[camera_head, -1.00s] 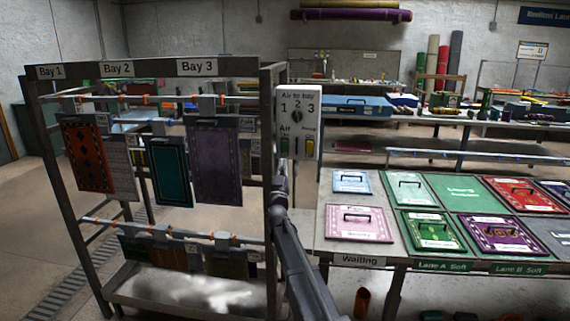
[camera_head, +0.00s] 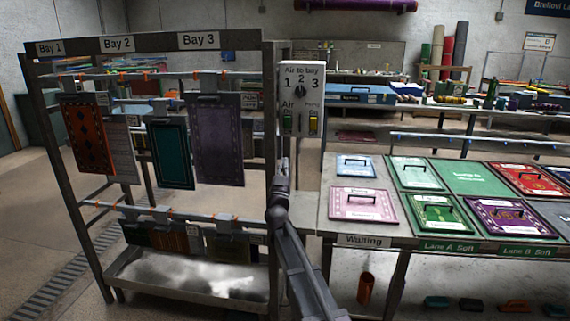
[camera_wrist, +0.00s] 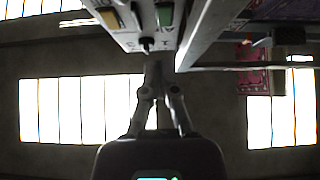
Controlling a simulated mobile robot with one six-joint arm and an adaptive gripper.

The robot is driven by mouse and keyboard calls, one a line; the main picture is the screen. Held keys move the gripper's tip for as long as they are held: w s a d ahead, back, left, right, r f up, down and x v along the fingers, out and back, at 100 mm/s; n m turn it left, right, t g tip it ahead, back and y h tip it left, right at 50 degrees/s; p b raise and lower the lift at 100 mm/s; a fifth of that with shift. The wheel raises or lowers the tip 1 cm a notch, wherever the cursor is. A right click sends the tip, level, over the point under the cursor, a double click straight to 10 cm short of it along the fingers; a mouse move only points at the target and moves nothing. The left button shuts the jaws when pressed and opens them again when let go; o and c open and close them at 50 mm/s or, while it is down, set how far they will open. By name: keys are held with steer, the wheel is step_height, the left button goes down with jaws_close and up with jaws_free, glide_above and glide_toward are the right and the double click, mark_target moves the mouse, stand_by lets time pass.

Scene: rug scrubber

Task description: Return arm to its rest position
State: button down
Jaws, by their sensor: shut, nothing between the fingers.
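My arm rises in the middle of the head view. My gripper (camera_head: 283,164) is at its upper end, just below the white control box (camera_head: 301,98) on the rack's right post. In the wrist view my gripper (camera_wrist: 154,68) has its fingers together, with nothing between them. The control box (camera_wrist: 135,22) fills the upper middle of that view, with its dark knob and coloured switches just beyond the fingertips. The exact gap to the box is hard to tell.
The metal rack (camera_head: 150,45) with hanging mats stands at the left. The sample table (camera_head: 335,215) with several handled panels is at the right. Floor at the far left is clear.

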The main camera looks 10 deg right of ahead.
steer(key=shift+f+y, duration=0.15)
steer(key=shift+y, duration=0.15)
steer(key=s+f+n+g+y, duration=0.35)
steer(key=s+f+g, duration=0.2)
steer(key=f, duration=0.45)
steer(key=s+f+n+g+y, duration=0.2)
steer(key=s+f+g+y, duration=0.4)
steer(key=f, duration=0.4)
steer(key=s+d+f+g+h, duration=0.25)
steer(key=s+f+g, duration=0.55)
steer(key=s, duration=0.5)
steer(key=s+d+f+m+g+p, duration=0.1)
steer(key=s+d+m+g, duration=0.15)
steer(key=s+g, duration=0.7)
steer(key=s+r+t+p, duration=0.3)
steer(key=r+t+p, duration=0.1)
steer(key=r+p, duration=0.9)
steer(key=shift+s+d+r+p, duration=0.3)
steer(key=shift+d+p, duration=0.15)
steer(key=shift+p, duration=0.1)
